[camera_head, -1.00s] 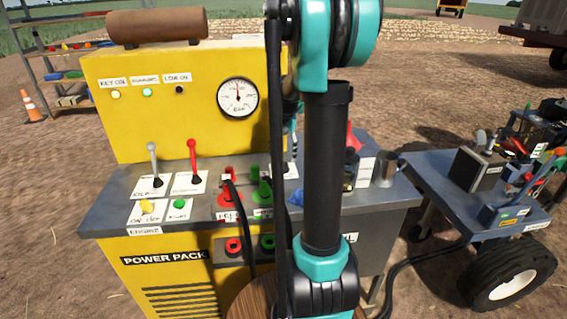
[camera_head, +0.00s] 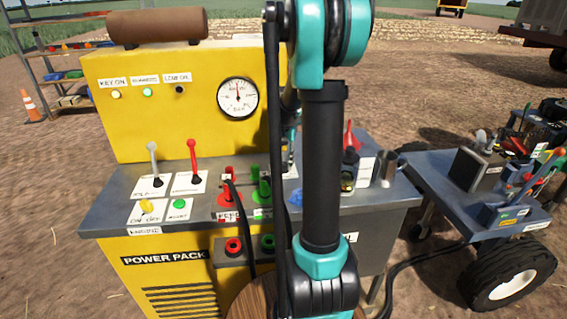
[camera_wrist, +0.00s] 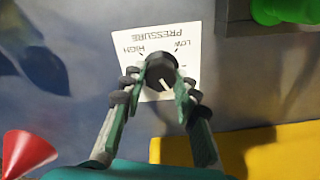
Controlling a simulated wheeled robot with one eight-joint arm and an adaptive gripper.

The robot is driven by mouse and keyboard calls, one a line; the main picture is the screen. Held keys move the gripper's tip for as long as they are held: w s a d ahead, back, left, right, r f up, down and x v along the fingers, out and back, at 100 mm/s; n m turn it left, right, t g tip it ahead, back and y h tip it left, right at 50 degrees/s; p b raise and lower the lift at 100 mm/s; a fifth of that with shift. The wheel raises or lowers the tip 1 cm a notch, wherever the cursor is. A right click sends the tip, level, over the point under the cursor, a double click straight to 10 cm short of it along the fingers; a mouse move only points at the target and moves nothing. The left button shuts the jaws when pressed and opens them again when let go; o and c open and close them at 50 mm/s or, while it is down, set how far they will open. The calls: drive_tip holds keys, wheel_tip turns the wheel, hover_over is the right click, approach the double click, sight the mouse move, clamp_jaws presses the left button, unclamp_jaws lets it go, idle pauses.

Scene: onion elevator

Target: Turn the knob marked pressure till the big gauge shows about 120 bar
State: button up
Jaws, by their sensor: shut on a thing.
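The black pressure knob (camera_wrist: 162,72) sits on a white label marked PRESSURE, HIGH and LOW, upside down in the wrist view. My gripper (camera_wrist: 158,88) is shut on the knob, with a finger on either side of it. A pale pointer line shows on the knob's face. The big round gauge (camera_head: 238,98) is on the yellow panel in the head view. Its needle points about straight up; its numbers are too small to read surely. In the head view my arm hides the knob and my gripper.
The power pack's grey top (camera_head: 115,205) carries a grey lever (camera_head: 153,160), a red lever (camera_head: 193,160) and red and green couplings. A red cone (camera_wrist: 28,152) and a green coupling (camera_wrist: 285,10) are near my gripper. A trolley (camera_head: 425,180) stands at the right.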

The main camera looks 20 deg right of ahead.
sight(284, 163)
drive_tip(key=shift+n, duration=0.8)
drive_tip(key=shift+c, duration=0.5)
drive_tip(key=o, duration=1.2)
drive_tip(key=shift+c, duration=0.2)
drive_tip(key=shift+r, duration=0.1)
wheel_tip(284, 163, up, 12)
drive_tip(key=shift+s, duration=0.1)
